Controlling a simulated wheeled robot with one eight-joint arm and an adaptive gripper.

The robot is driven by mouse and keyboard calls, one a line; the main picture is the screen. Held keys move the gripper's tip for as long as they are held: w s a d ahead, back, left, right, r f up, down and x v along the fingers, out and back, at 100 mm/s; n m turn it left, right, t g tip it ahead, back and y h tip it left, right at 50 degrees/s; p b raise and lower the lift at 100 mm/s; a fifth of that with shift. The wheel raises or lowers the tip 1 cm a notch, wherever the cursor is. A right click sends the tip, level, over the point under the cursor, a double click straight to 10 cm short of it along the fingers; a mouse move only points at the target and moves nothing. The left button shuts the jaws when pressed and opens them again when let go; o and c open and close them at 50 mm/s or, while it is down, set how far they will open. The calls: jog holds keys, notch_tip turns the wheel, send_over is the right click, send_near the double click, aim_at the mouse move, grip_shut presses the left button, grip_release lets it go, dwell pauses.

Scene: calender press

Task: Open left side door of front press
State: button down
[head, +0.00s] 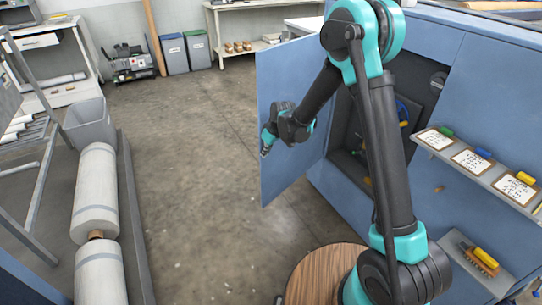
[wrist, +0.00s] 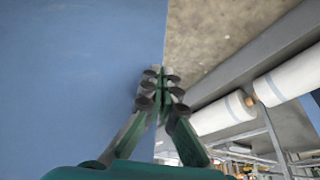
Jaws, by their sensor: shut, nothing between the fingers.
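The blue side door (head: 285,110) of the press (head: 425,45) stands swung wide open in the head view. Behind it shows a dark compartment (head: 345,125) with a blue round part and small yellow parts, partly hidden by my arm. My gripper (head: 265,148) is at the door's outer, free-edge side, shut and empty. In the wrist view the closed fingertips (wrist: 160,78) overlap the free edge of the blue door panel (wrist: 80,75). I cannot tell whether they touch it. No handle shows clearly.
White rolls (head: 97,195) lie on a low platform at the left, beside a grey bin (head: 90,123). Shelves with cards (head: 475,163) and tools jut from the press at right. Two bins (head: 174,54) stand at the back. The floor (head: 190,150) between is clear.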

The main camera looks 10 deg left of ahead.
jog(key=w+a+m+t+h, duration=0.1)
jog(key=w+a+m, duration=0.4)
jog(key=w+a, duration=1.1)
jog(key=shift+w+a+t, duration=0.15)
jog(key=shift+a+t, duration=0.15)
jog(key=shift+a, duration=0.95)
